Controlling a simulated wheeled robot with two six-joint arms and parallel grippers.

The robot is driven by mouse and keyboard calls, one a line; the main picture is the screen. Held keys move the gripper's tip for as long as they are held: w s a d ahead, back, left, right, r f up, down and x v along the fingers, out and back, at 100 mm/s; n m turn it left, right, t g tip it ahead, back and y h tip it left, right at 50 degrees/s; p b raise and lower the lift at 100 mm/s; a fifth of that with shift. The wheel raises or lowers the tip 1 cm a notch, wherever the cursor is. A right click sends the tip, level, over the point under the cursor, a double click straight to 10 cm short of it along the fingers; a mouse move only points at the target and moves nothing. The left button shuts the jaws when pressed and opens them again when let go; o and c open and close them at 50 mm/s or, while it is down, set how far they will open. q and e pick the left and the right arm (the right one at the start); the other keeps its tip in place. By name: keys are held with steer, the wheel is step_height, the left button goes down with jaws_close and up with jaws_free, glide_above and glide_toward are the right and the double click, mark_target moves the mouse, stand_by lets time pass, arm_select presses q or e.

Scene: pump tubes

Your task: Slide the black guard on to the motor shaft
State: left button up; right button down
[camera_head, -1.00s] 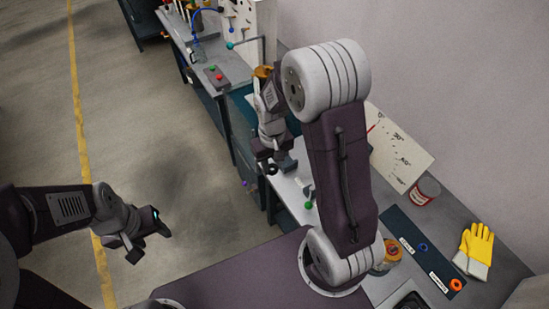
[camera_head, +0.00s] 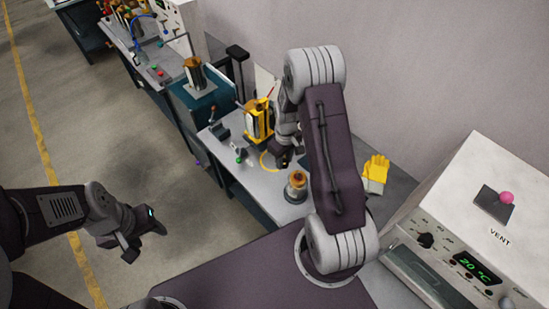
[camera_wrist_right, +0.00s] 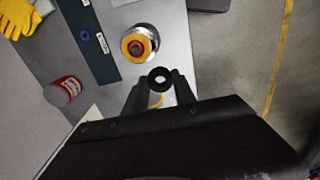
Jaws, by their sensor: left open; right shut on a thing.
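The black guard (camera_wrist_right: 160,78) is a small black ring held at the fingertips of my right gripper (camera_wrist_right: 160,88). Its round hole shows in the right wrist view. The motor (camera_head: 297,185), with an orange-brown top and a silver base, stands upright on the bench. It also shows in the wrist view (camera_wrist_right: 146,39), beyond the guard and slightly left, apart from it. I cannot make out the shaft clearly. In the head view my right gripper (camera_head: 284,160) is just behind and left of the motor. My left gripper (camera_head: 148,242) is open and empty, over the floor.
A yellow frame device (camera_head: 259,122) stands on the bench behind my right gripper. Yellow gloves (camera_head: 376,172) lie to the right. A white oven (camera_head: 480,225) fills the right. A dark mat (camera_wrist_right: 88,38) and a red can (camera_wrist_right: 63,91) show in the wrist view.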

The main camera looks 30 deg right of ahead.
arm_select(q)
step_height(320, 180, up, 8)
steer(key=p, duration=0.6)
arm_select(e)
steer(key=s+d, duration=0.2)
steer(key=d, duration=0.3)
steer(key=shift+s+d+r, duration=0.25)
steer(key=shift+s+r, duration=0.1)
steer(key=shift+s, duration=0.05)
steer(key=shift+w+a+f, duration=0.1)
steer(key=shift+w+f, duration=0.05)
steer(key=shift+f, duration=0.05)
step_height(320, 180, down, 5)
steer(key=b, duration=0.4)
steer(key=shift+f+b, duration=0.3)
steer(key=shift+b, duration=0.15)
arm_select(q)
steer(key=f, duration=0.5)
steer(key=shift+w+f, duration=0.1)
steer(key=shift+w, duration=0.15)
steer(key=shift+f+b, duration=1.2)
steer(key=shift+f, duration=0.05)
arm_select(e)
steer(key=shift+f, duration=1.35)
